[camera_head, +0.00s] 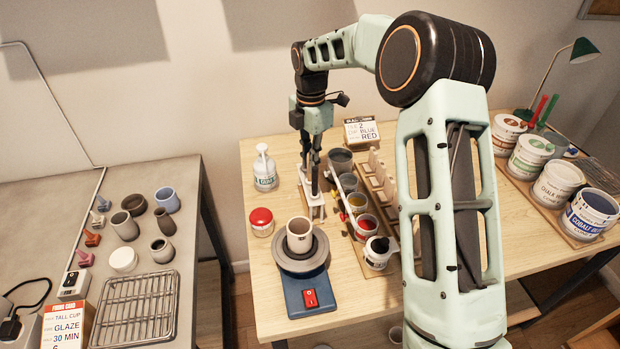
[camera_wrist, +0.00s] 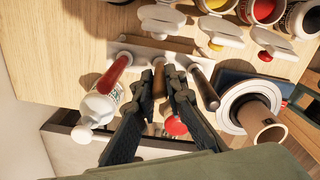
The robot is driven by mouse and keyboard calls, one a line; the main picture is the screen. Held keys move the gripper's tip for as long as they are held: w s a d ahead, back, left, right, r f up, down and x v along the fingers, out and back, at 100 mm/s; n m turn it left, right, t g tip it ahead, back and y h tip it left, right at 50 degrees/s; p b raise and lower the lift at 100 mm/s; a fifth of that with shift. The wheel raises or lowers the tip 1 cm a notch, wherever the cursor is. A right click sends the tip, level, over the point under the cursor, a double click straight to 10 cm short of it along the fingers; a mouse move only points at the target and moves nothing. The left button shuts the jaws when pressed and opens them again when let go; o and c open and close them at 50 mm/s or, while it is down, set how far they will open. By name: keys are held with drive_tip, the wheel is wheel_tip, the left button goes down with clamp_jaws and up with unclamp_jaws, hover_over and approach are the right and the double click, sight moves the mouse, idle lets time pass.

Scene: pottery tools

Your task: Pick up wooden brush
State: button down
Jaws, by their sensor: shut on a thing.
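The wooden brush (camera_wrist: 159,88) shows in the wrist view as a brown handle between my fingers; its lower end is at a white holder and its bristles cannot be made out. My gripper (camera_wrist: 167,69) is shut on it. In the head view my gripper (camera_head: 314,186) points down over the white holder (camera_head: 304,184) on the wooden table, and the brush is hard to make out there. A red-handled tool (camera_wrist: 116,72) and a dark-handled tool (camera_wrist: 204,88) stand in the holder on either side of the brush.
A pottery wheel (camera_head: 283,262) bearing a cup (camera_head: 299,236) stands in front of the holder. A red-lidded jar (camera_head: 261,221) and a white pump bottle (camera_head: 264,172) are to the left. Glaze cups, including a red one (camera_head: 367,224), stand close on the right.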

wheel_tip(320, 180, up, 9)
drive_tip(key=shift+b, duration=0.4)
drive_tip(key=shift+r, duration=0.5)
drive_tip(key=shift+r+p, duration=0.1)
drive_tip(key=shift+p, duration=0.25)
